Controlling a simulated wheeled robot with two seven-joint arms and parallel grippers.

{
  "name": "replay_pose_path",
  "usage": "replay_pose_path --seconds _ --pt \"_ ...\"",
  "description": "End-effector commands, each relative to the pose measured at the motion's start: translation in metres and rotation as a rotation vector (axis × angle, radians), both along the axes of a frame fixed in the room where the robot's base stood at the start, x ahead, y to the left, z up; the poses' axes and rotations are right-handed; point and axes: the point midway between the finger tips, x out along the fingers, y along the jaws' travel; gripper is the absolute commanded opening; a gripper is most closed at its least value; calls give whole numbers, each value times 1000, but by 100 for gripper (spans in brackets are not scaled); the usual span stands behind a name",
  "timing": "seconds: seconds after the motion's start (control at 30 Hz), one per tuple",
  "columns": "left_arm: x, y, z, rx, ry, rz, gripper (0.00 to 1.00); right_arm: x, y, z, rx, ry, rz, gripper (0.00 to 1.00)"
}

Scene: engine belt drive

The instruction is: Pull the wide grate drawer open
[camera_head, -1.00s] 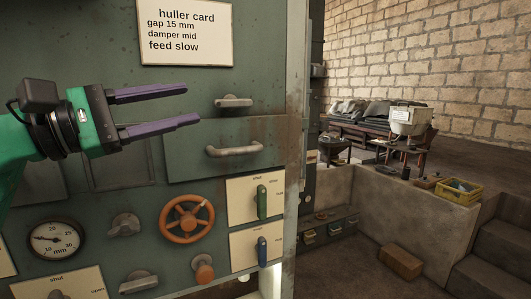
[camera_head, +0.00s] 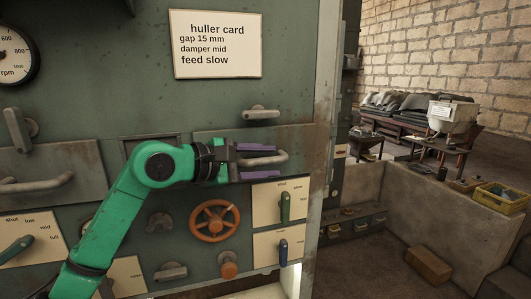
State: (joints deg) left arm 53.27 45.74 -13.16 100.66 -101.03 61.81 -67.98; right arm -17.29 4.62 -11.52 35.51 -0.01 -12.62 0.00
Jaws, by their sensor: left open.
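A drawer front (camera_head: 303,142) with a grey bar handle (camera_head: 276,158) is set in the green machine panel, right of the middle; it looks closed. My left gripper (camera_head: 266,166) is in front of this drawer, pointing right. Its purple fingers are open, one above and one below the handle in the picture. I cannot tell whether they touch it. Another drawer front (camera_head: 80,160) with a bar handle (camera_head: 45,191) is at the left. No label shows which one is the grate drawer. My right gripper is not in view.
Below the drawer are an orange handwheel (camera_head: 214,221), a green lever (camera_head: 285,207) and a blue lever (camera_head: 283,249). A grey latch handle (camera_head: 260,113) sits just above it. The huller card (camera_head: 216,44) hangs higher. Open floor and a low wall lie to the right.

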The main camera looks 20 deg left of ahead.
Motion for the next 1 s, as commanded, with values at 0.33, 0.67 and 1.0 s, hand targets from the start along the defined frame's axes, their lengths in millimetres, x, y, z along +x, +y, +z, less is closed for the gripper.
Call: replay_pose_path --seconds 0.33,0.67,1.0 --pt "0 0 -1 0 0 0 0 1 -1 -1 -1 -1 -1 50" --pt "0 0 -1 0 0 0 0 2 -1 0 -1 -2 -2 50" --pt "0 0 -1 0 1 -1 0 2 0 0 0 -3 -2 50"
